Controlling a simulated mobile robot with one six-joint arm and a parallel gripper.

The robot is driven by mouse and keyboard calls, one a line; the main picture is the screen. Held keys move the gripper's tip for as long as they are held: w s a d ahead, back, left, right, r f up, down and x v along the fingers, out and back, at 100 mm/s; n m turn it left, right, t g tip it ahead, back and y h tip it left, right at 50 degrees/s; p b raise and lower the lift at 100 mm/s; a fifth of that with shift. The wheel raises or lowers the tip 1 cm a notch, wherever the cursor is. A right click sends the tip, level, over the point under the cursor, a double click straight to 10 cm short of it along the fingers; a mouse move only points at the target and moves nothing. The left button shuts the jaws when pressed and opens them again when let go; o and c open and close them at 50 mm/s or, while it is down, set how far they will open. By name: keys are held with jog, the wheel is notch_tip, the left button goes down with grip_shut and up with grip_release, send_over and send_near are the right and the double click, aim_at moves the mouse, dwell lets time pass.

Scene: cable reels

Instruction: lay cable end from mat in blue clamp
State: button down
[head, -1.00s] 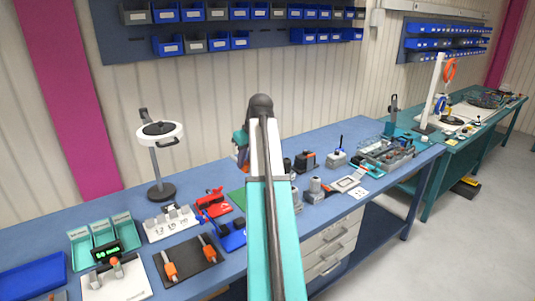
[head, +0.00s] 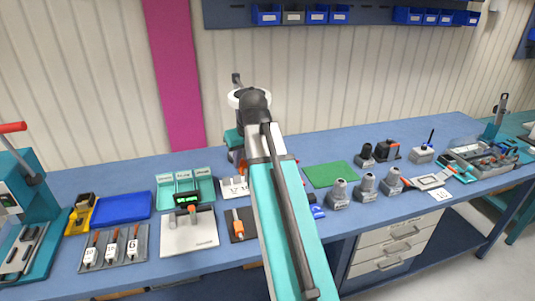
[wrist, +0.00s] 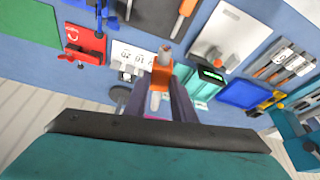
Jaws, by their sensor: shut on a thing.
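My gripper (wrist: 161,88) is shut on an orange cable end (wrist: 161,72) with pale grey tips, seen in the wrist view above the bench. In the head view my arm hides the gripper's jaws. A dark mat (head: 249,228) lies on the bench left of my arm, with another orange cable end (head: 237,222) on it. The mat also shows at the top of the wrist view (wrist: 172,18). The blue clamp (wrist: 112,20) is at upper left in the wrist view, next to a red clamp (wrist: 85,42), apart from the held end. In the head view my arm mostly covers the blue clamp (head: 317,211).
A white numbered block (wrist: 130,55) stands near the held end. A white board (head: 189,233), teal bins (head: 185,187) and a blue tray (head: 122,207) are to the left. A green mat (head: 330,174) and several grey fittings (head: 339,193) are to the right.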

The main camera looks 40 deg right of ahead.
jog(key=w+a+f+b, duration=0.1)
jog(key=a+f+b, duration=0.2)
jog(key=a, duration=0.4)
jog(key=w+a+f+b, duration=0.1)
jog(key=a+f+b, duration=0.2)
jog(key=a+f, duration=0.2)
jog(key=w+a+f+n+b, duration=0.1)
jog(key=a+f+b, duration=0.3)
jog(key=a, duration=0.6)
jog(key=shift+w, duration=0.55)
jog(key=shift+s, duration=0.1)
